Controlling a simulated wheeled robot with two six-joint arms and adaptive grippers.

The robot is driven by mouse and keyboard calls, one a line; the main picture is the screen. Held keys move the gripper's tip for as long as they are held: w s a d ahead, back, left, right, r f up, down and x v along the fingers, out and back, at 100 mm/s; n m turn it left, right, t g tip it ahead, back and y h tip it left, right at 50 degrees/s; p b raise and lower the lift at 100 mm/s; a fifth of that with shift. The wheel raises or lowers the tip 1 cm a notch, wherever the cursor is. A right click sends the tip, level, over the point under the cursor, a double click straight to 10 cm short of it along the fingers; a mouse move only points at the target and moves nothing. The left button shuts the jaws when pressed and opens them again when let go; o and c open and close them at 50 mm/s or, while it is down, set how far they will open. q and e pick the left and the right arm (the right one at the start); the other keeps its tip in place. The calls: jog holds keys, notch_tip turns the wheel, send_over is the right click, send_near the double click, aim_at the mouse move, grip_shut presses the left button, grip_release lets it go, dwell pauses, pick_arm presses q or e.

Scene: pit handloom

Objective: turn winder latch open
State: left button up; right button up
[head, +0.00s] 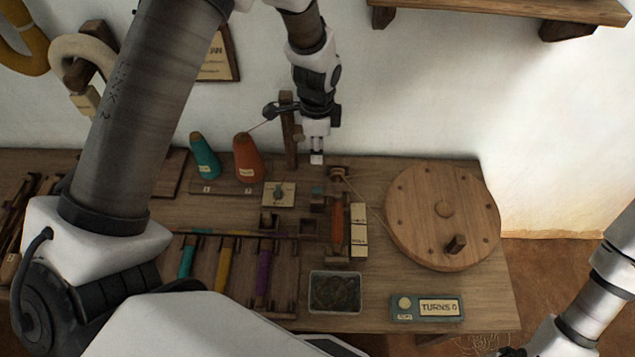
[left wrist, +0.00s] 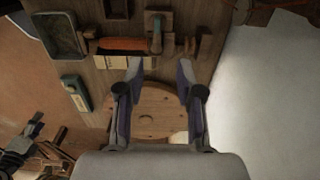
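The winder is a wooden frame holding an orange-brown bobbin (head: 337,222), left of a big round wooden wheel (head: 443,215). My left gripper (head: 317,158) points down above the back end of the winder, apart from the teal piece. In the left wrist view its fingers (left wrist: 160,88) are spread with nothing between them. My right arm shows at lower right, its fingers out of frame.
Cream labels (head: 358,230) lie beside the bobbin. A tray (head: 335,292) and a turns counter (head: 427,308) are in front. A wooden post (head: 289,135) and red cone (head: 248,158) stand close to the left of my left gripper. The wall is behind.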

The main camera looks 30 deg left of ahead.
pick_arm(q)
notch_tip(320, 180, down, 2)
jog(key=s+b, duration=0.1)
jog(key=b, duration=0.6)
send_over(317, 189)
jog(key=f, duration=0.5)
jog(key=shift+w+a+f, duration=0.1)
jog(key=shift+w, duration=0.1)
jog(key=shift+f, duration=0.4)
jog(key=shift+s+f, duration=0.1)
jog(key=shift+s, duration=0.05)
notch_tip(317, 189, down, 7)
grip_shut()
